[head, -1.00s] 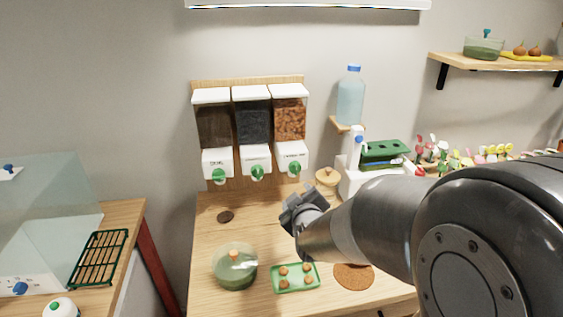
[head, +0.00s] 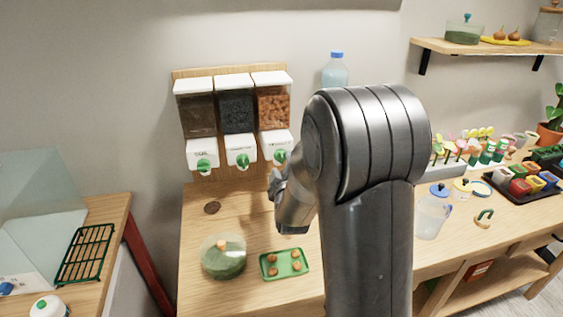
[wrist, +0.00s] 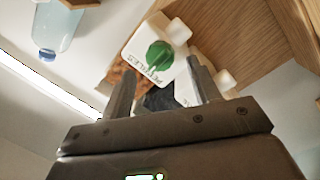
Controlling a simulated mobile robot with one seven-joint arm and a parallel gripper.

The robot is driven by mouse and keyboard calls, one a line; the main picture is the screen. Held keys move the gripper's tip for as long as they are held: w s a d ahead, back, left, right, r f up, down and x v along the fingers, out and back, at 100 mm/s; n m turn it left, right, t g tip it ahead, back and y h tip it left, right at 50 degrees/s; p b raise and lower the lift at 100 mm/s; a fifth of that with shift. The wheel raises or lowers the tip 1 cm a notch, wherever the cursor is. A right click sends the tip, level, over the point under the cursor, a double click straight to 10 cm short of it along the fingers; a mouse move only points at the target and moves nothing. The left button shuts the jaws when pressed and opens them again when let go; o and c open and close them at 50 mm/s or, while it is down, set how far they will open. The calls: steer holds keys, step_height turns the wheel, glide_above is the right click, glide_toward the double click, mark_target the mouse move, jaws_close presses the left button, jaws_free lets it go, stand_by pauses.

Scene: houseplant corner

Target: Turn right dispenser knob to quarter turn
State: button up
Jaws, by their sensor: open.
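Three dispensers hang on a wooden board on the wall, each with a green knob on its white front. The right dispenser (head: 272,107) holds orange-brown pebbles, and its green knob (head: 280,157) is near the end of my arm. In the wrist view the knob (wrist: 159,56) sits above a label that looks like "PEBBLES". My gripper (wrist: 160,82) is open, its two fingers pointing toward the dispenser front on either side of the view of the knob, with nothing between them. In the head view the fingertips are hidden; I cannot tell whether they touch the knob.
A glass-lidded green bowl (head: 223,258) and a green tray (head: 285,264) with several brown balls stand on the table below. A blue-capped bottle (head: 335,69) is on a small shelf right of the dispensers. A clear jug (head: 430,215) stands to the right of my arm.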

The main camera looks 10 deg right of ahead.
mark_target(281, 156)
steer(key=shift+w+d, duration=0.15)
steer(key=shift+w, duration=1.3)
steer(key=shift+c, duration=0.4)
steer(key=c, duration=0.9)
